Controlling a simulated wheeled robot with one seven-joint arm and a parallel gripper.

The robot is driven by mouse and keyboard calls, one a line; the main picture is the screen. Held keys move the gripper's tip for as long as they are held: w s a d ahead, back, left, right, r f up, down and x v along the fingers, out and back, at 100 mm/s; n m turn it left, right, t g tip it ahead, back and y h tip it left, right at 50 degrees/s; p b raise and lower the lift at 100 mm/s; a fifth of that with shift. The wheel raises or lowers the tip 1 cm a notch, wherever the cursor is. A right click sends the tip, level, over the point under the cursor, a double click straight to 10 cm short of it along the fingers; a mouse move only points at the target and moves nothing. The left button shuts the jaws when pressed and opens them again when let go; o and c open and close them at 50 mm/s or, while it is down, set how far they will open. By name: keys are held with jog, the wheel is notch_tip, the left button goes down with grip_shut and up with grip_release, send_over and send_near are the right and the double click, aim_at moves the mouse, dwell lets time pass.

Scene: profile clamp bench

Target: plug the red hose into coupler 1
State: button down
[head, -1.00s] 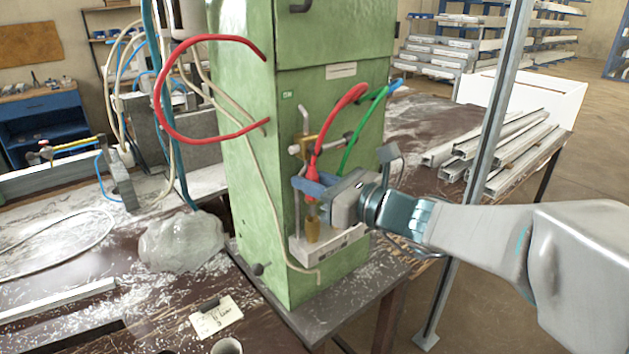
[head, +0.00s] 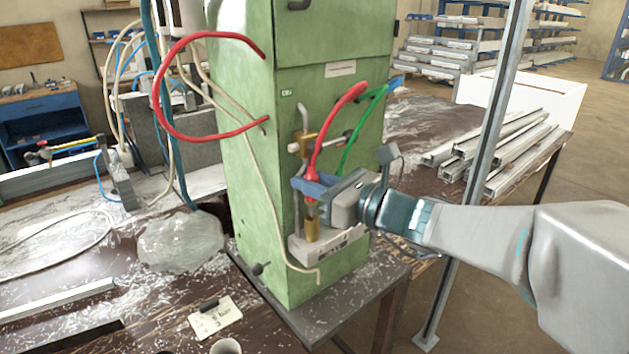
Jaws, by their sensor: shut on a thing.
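The red hose (head: 340,104) arcs down the front of the green cabinet (head: 245,160). Its lower end is between the blue fingers of my gripper (head: 313,186), which is shut on it. Directly under the fingers stands an upright brass coupler (head: 312,226) on a pale block (head: 328,246) with dark label marks. A narrow metal part shows between the fingers and the brass. I cannot tell whether the hose end is seated in the coupler or just above it. The coupler numbers are too small to read.
A green hose (head: 352,140) with a blue end hangs close to the right of the red one. A brass fitting (head: 302,146) and metal rod are just behind the gripper. A looped red hose (head: 163,105) is at the left. A metal post (head: 484,150) rises behind my arm.

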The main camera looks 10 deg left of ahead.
aim_at(317, 201)
jog(key=shift+f+b, duration=1.8)
jog(key=shift+b, duration=0.15)
dwell(2.0)
jog(key=c, duration=1.2)
grip_release()
jog(key=shift+r, duration=0.1)
jog(key=shift+d, duration=0.1)
jog(key=shift+s+d, duration=0.1)
jog(key=shift+d, duration=0.25)
jog(key=v, duration=0.8)
jog(key=shift+p, duration=0.45)
jog(key=shift+s, duration=0.1)
